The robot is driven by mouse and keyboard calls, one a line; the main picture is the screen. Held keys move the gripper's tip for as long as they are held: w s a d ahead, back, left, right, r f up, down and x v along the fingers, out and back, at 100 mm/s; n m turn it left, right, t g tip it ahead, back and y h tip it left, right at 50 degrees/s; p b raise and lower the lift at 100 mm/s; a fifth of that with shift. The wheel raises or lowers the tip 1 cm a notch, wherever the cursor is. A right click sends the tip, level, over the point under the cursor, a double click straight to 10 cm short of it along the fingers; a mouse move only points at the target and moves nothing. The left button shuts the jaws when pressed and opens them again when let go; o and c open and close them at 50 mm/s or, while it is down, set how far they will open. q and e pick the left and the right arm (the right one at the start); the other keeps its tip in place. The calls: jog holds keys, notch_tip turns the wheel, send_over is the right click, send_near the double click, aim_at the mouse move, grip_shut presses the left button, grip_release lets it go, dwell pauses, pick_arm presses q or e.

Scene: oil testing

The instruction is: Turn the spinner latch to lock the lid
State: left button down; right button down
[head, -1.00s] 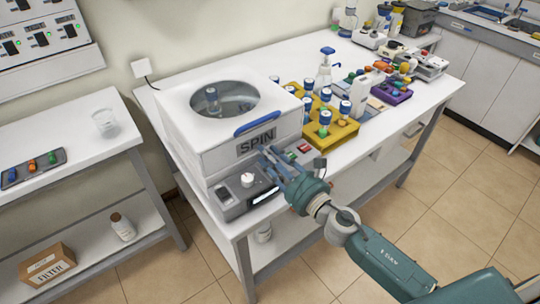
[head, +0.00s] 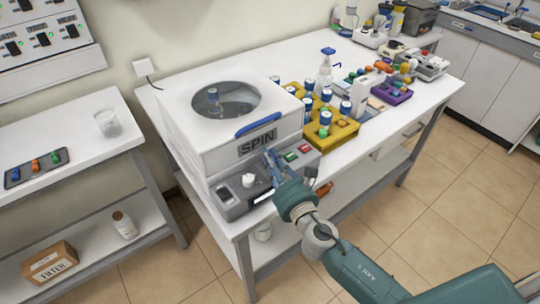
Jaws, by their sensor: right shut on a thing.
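The white spinner (head: 215,155) stands on the left end of the bench. Its lid (head: 180,105), with a round window and a blue handle (head: 258,124), lies down flat. The front panel below the SPIN label has a white knob (head: 249,180), a lit strip, and green and red buttons. My right gripper (head: 271,160) is at the panel just below the label, its fingers close together and shut on what appears to be the spinner latch. The fingers cover the latch, so its angle cannot be told. My left gripper is out of view.
A side table at left holds a beaker (head: 106,124). An orange-brown piece (head: 324,188) shows beside my wrist at the bench edge.

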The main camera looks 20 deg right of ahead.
jog(key=m+h, duration=0.2)
jog(key=h, duration=0.2)
jog(key=shift+w+r+m, duration=0.1)
jog(key=shift+r+m, duration=0.05)
jog(key=shift+m, duration=0.25)
jog(key=shift+d+r+m+g+h+b, duration=0.1)
jog(key=shift+m+g+h+b, duration=0.3)
jog(key=shift+m+h, duration=0.75)
jog(key=shift+m+g+h+b, duration=0.35)
jog(key=shift+m+h, duration=0.2)
jog(key=shift+h, duration=1.1)
jog(key=c, duration=1.8)
grip_release()
jog(key=shift+d, duration=0.1)
jog(key=shift+o, duration=0.2)
jog(key=shift+f, duration=0.25)
